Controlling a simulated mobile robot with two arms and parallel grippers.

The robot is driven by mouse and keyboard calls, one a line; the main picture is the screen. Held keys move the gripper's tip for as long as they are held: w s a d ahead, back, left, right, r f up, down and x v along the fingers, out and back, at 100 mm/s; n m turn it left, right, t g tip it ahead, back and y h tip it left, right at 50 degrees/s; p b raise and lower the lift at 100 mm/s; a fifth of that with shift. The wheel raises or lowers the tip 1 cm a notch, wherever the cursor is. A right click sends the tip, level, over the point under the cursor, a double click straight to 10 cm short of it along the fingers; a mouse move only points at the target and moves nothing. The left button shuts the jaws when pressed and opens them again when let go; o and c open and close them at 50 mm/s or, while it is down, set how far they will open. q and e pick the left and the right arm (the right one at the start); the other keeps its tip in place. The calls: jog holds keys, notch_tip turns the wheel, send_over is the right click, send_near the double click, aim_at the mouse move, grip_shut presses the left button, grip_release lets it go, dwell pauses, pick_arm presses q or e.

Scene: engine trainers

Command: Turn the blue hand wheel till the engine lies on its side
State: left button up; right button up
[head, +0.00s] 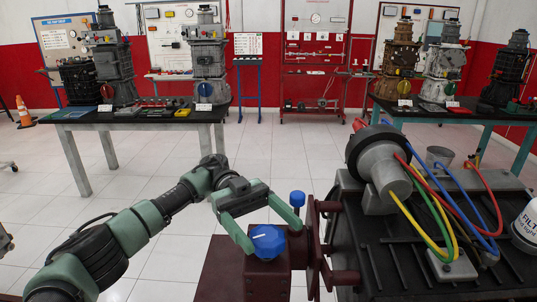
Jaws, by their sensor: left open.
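The blue hand wheel (267,242) with a white mark sits on the dark red gearbox of the engine stand (268,279). My left gripper (274,233) is open, one green finger reaching to the wheel's left edge and the other past its upper right. I cannot tell whether the fingers touch it. The dark engine (395,262) is fixed to the stand's red flange (313,250) and fills the lower right, with a grey round part and coloured hoses on top. Its lower part is out of frame. My right gripper is not in view.
A smaller blue knob (297,198) stands upright just behind the wheel, close to the right finger. A white filter (526,225) is at the right edge. Tables with other engines (208,62) stand at the back. The tiled floor (165,160) between is clear.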

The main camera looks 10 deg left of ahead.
aim_at(268, 235)
pick_arm(q)
notch_tip(268, 235, up, 17)
jog(key=shift+b, duration=0.3)
jog(key=shift+f, duration=0.1)
